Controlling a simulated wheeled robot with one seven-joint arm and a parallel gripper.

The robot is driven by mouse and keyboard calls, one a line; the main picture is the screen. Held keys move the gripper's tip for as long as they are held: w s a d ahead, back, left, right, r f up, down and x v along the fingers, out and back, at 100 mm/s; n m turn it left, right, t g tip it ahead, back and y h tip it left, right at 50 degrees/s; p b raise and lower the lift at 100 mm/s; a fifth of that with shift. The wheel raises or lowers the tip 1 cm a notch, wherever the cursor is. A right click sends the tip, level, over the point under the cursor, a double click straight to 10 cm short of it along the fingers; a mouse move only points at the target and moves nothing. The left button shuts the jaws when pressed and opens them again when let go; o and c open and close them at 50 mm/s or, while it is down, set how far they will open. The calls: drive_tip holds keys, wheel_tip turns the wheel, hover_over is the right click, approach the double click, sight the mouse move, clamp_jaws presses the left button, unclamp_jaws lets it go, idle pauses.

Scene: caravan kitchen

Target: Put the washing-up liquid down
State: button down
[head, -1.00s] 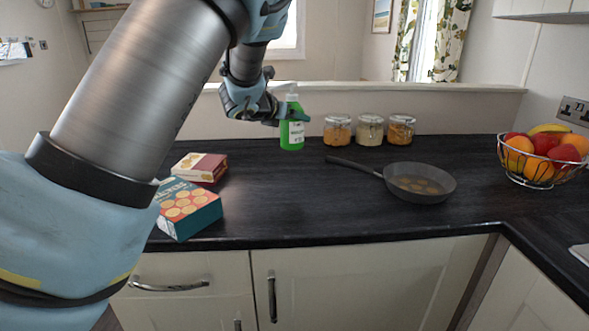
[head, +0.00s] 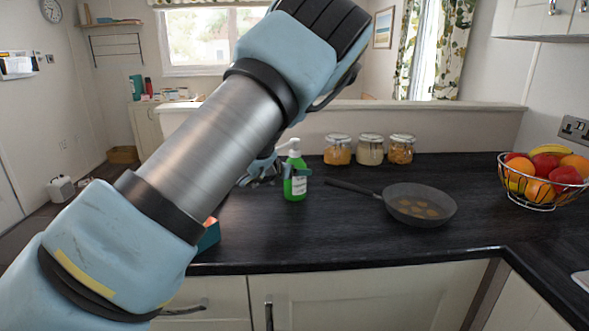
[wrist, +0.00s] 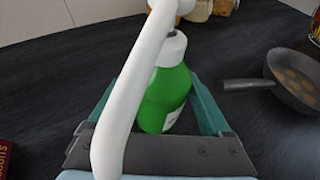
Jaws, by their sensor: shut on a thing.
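The washing-up liquid is a green bottle (head: 295,186) with a white pump top, upright over the dark worktop (head: 340,235), in front of and left of the jars. My gripper (head: 296,172) is shut on the bottle's body, coming from the left. In the wrist view the green bottle (wrist: 168,95) sits between the two teal fingers of my gripper (wrist: 163,112), with its long white pump spout crossing the picture. The bottle's base is low over the worktop; I cannot tell whether it touches. My arm hides part of the worktop on the left.
A frying pan (head: 421,210) lies right of the bottle, its handle pointing at it. Three jars (head: 369,151) stand at the back. A wire fruit bowl (head: 543,183) is far right. A teal box (head: 209,236) is mostly hidden behind my arm. The worktop in front is clear.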

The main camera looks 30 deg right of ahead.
drive_tip(key=shift+f, duration=0.1)
unclamp_jaws()
